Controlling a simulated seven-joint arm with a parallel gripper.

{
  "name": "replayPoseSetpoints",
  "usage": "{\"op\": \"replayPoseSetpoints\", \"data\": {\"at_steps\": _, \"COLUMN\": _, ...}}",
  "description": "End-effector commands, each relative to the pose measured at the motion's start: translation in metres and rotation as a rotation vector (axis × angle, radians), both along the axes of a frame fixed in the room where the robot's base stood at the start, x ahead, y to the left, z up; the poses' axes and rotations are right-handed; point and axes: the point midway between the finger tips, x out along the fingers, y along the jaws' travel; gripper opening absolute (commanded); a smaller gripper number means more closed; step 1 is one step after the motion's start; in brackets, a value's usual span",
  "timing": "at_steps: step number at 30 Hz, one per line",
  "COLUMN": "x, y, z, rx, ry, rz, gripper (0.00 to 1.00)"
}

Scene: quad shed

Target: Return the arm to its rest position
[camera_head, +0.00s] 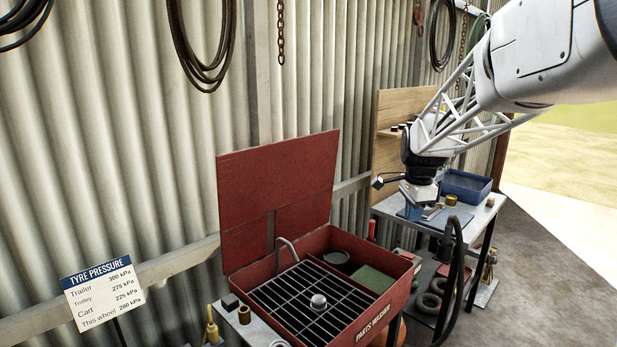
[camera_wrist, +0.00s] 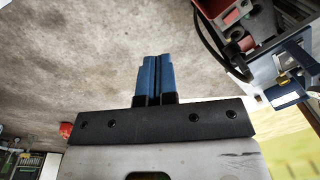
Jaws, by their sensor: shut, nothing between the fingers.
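My gripper (camera_wrist: 154,78) shows in the wrist view with its two blue fingers together and nothing between them. Bare concrete floor lies behind the fingers in that view. In the head view my arm reaches in from the upper right, and my gripper (camera_head: 413,211) hangs pointing down in front of the metal bench, with its blue fingers only partly visible. From this angle I cannot tell how far it is from the bench.
A red parts washer (camera_head: 303,306) with a raised lid stands left of my gripper. The metal bench (camera_head: 478,218) carries a blue tray (camera_head: 466,186) and small parts. A black hose (camera_head: 455,285) hangs before it. A tyre pressure sign (camera_head: 103,291) stands at lower left. Open floor lies right.

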Motion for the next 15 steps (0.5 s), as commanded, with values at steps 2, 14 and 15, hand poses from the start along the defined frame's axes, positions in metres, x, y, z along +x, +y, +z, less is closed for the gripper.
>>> {"op": "replayPoseSetpoints", "data": {"at_steps": 2, "x": -0.021, "y": 0.007, "z": 0.007, "rx": -0.007, "ry": -0.008, "rz": 0.065, "gripper": 0.00}}
{"op": "replayPoseSetpoints", "data": {"at_steps": 14, "x": -0.119, "y": 0.034, "z": 0.021, "rx": -0.046, "ry": -0.035, "rz": 0.402, "gripper": 0.00}}
{"op": "replayPoseSetpoints", "data": {"at_steps": 15, "x": -0.128, "y": 0.036, "z": 0.022, "rx": -0.051, "ry": -0.038, "rz": 0.436, "gripper": 0.00}}
